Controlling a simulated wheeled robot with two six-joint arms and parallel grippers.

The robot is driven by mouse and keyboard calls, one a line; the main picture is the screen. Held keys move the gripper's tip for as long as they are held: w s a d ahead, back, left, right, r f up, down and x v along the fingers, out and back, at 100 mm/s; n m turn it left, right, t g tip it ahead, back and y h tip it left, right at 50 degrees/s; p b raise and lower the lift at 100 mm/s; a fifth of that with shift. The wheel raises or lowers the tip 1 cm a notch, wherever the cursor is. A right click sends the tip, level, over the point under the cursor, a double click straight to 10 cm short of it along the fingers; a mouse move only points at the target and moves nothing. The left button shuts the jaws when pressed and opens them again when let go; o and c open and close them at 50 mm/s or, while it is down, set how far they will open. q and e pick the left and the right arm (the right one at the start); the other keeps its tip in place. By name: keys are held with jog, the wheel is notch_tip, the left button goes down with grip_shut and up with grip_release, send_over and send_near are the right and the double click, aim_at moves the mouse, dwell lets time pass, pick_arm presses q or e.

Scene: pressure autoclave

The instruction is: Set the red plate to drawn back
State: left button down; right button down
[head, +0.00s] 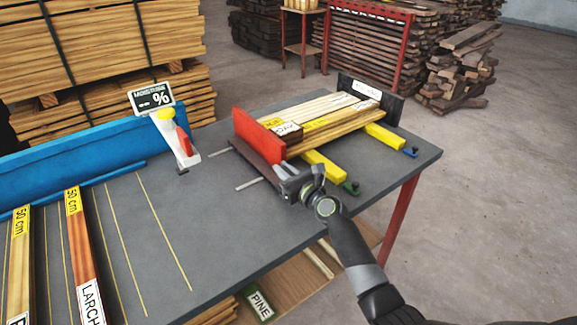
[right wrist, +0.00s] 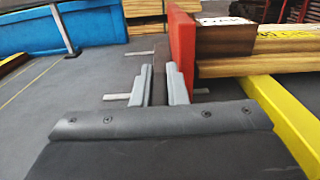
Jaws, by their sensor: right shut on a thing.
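The red plate (head: 255,134) stands upright on the grey table, at the left end of a stack of boards. It also shows in the right wrist view (right wrist: 182,50), just right of the fingers. A dark bar (head: 252,160) runs along the plate's left side. My right gripper (head: 281,171) is at the near end of this bar. In the right wrist view the two grey fingers (right wrist: 161,85) are closed on the bar, one on each side. The far part of the bar is partly hidden there. My left gripper is not in view.
The boards (head: 325,118) lie on yellow rails (head: 327,170), with a dark end plate (head: 370,97) at their far end. A white moisture meter (head: 175,140) stands left of the plate. Two pale slots (head: 249,184) show in the table.

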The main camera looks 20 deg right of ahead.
jog(key=s+a+p, duration=0.1)
jog(key=a, duration=0.1)
jog(key=s+a+p, duration=0.1)
jog(key=a, duration=0.2)
jog(key=s+a+p, duration=0.1)
jog(key=a, duration=0.2)
jog(key=shift+a, duration=0.15)
jog(key=shift+s+a, duration=0.1)
jog(key=shift+a, duration=0.05)
jog(key=shift+f, duration=0.1)
jog(key=c, duration=1.9)
grip_release()
jog(key=o, duration=0.5)
jog(key=shift+a, duration=0.2)
jog(key=shift+c, duration=0.2)
jog(key=shift+d, duration=0.1)
